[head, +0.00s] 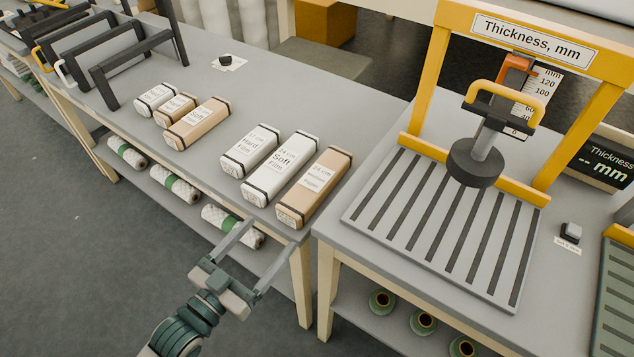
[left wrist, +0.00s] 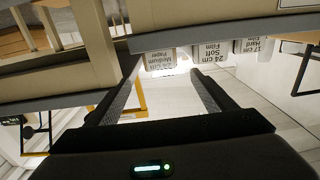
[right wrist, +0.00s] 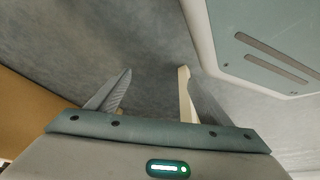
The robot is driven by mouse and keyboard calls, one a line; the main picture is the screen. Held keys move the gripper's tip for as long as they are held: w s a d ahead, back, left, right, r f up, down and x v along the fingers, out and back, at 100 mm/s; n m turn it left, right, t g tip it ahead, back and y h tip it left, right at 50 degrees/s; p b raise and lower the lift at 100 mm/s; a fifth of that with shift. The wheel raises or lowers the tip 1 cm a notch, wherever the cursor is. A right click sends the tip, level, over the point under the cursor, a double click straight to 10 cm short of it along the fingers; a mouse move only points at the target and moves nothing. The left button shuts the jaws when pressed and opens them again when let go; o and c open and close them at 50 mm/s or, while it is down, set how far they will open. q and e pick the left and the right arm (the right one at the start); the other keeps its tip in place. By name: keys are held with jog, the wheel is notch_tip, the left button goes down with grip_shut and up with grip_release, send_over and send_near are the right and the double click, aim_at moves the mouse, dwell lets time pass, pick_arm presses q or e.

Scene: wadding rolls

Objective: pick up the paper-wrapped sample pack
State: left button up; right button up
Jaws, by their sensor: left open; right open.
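A tan paper-wrapped pack (head: 314,187), labelled 24 cm and apparently Medium Paper, lies near the right end of the long table (head: 330,100). It shows upside down in the left wrist view (left wrist: 160,60), ahead between the fingers. Two more tan packs lie in the left group, a larger one (head: 197,123) and a small one (head: 175,107). My left gripper (head: 270,234) is open and empty, just in front of the table edge near the labelled pack and apart from it. My right gripper (right wrist: 157,75) is open and empty, seen only in the right wrist view.
White film packs, Soft Film (head: 281,169) and Hard Film (head: 250,150), lie left of the labelled tan pack. Wadding rolls (head: 232,225) lie on the shelf below. A yellow thickness gauge (head: 425,70) stands on the right table. Dark frames (head: 130,68) stand at the far left.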

pick_arm(q)
jog(key=p, duration=0.2)
send_near(310, 185)
jog(key=x, duration=0.4)
jog(key=shift+f, duration=0.2)
jog(key=shift+w+d, duration=0.15)
jog(key=shift+d, duration=0.05)
jog(key=shift+w, duration=0.1)
pick_arm(e)
jog(key=shift+w+a+r+t, duration=0.3)
jog(key=shift+w+a+t, duration=0.05)
jog(key=shift+a, duration=0.15)
jog(key=shift+w+a+r+t, duration=0.3)
jog(key=shift+a+t, duration=0.05)
jog(key=shift+a, duration=0.1)
pick_arm(q)
jog(key=shift+d, duration=0.1)
pick_arm(e)
jog(key=shift+w+r, duration=0.1)
pick_arm(q)
jog(key=shift+w+d+r, duration=0.1)
jog(key=shift+w+d, duration=0.2)
jog(key=shift+w, duration=0.25)
jog(key=shift+p+x, duration=0.5)
jog(key=shift+x, duration=1.45)
pick_arm(e)
jog(key=shift+w+a+r+t+y, duration=0.4)
jog(key=shift+a+r+t, duration=0.1)
jog(key=shift+r, duration=0.1)
